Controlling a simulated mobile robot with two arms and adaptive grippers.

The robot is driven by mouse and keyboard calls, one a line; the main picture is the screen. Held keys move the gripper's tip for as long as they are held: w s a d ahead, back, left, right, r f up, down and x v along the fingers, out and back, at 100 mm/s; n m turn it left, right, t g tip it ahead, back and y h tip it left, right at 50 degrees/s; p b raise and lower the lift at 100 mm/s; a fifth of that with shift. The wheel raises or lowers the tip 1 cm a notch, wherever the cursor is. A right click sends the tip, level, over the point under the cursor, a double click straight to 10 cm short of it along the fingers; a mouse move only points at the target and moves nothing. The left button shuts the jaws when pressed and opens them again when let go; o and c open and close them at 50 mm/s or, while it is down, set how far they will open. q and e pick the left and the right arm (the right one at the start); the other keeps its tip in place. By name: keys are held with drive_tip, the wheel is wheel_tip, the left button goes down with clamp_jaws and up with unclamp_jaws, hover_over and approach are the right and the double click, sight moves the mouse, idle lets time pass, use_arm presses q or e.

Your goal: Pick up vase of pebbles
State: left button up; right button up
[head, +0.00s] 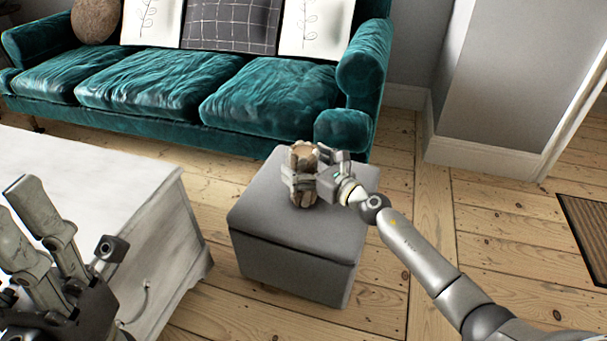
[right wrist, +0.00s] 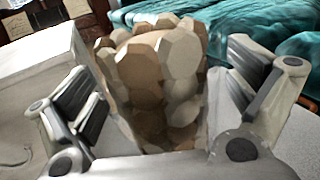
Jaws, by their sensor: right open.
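The vase of pebbles (head: 304,160) stands upright on a grey box-shaped ottoman (head: 270,215), a brown and tan vessel with a faceted, pebbly surface. In the right wrist view the vase (right wrist: 160,75) fills the middle, between the two fingers. My right gripper (head: 308,181) is at the vase, with its fingers on either side of it. In the right wrist view my right gripper (right wrist: 165,105) is open, and gaps show between its pads and the vase. The vase's lower part is partly hidden by the gripper. My left gripper (head: 50,240) is at the lower left, apart from the vase, its fingers spread.
A teal velvet sofa (head: 170,85) with cushions stands behind the ottoman. A whitish table or chest (head: 110,190) stands to the left of it. A grey wall (head: 490,80) is at the upper right, and a dark mat (head: 588,235) lies at the right edge. Floorboards are bare between.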

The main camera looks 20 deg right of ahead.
drive_tip(key=c, duration=2)
drive_tip(key=shift+w+r, duration=0.1)
drive_tip(key=shift+r, duration=0.2)
drive_tip(key=shift+c, duration=0.3)
